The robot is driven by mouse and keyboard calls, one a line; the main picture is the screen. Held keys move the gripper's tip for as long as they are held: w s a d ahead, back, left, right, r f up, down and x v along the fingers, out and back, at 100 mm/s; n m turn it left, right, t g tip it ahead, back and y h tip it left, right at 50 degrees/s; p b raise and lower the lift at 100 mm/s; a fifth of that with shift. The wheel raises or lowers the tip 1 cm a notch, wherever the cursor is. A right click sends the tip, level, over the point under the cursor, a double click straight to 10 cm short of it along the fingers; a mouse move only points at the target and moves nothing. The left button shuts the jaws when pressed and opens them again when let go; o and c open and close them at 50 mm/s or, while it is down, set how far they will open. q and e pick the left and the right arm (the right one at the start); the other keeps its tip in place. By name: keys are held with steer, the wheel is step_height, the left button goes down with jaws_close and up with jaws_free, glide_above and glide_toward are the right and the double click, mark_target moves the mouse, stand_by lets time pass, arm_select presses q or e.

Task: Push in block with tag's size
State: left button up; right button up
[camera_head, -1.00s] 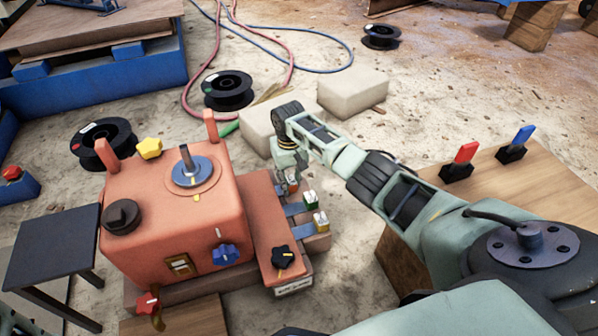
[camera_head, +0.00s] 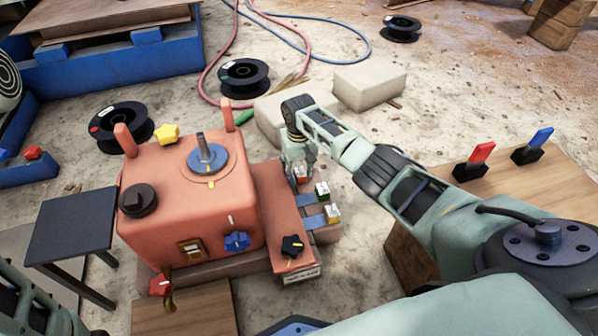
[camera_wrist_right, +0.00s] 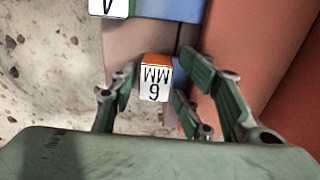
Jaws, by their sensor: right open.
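Three small tagged blocks stand in a row at the right side of the salmon-red crusher (camera_head: 190,220): an orange one (camera_head: 301,174), a green one (camera_head: 322,189) and a yellow one (camera_head: 333,213). Blue strips run from the green and yellow blocks toward the crusher. My right gripper (camera_head: 299,160) is over the orange block, pointing down. In the right wrist view, the open fingers (camera_wrist_right: 155,82) stand on either side of the orange block (camera_wrist_right: 155,78). Its white tag shows "MM" and a digit, seemingly upside down. The green block (camera_wrist_right: 112,7) is cut off at the top edge. My left gripper is out of view.
The crusher carries a yellow star knob (camera_head: 166,134), a blue one (camera_head: 236,241), a black one (camera_head: 292,246) and a red one (camera_head: 160,284). Pale stone blocks (camera_head: 369,86) lie behind my right arm. Red and blue levers (camera_head: 534,143) stand on a wooden board to the right.

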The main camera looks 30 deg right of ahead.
mark_target(299, 172)
steer(key=shift+a, duration=0.1)
steer(key=shift+r, duration=4)
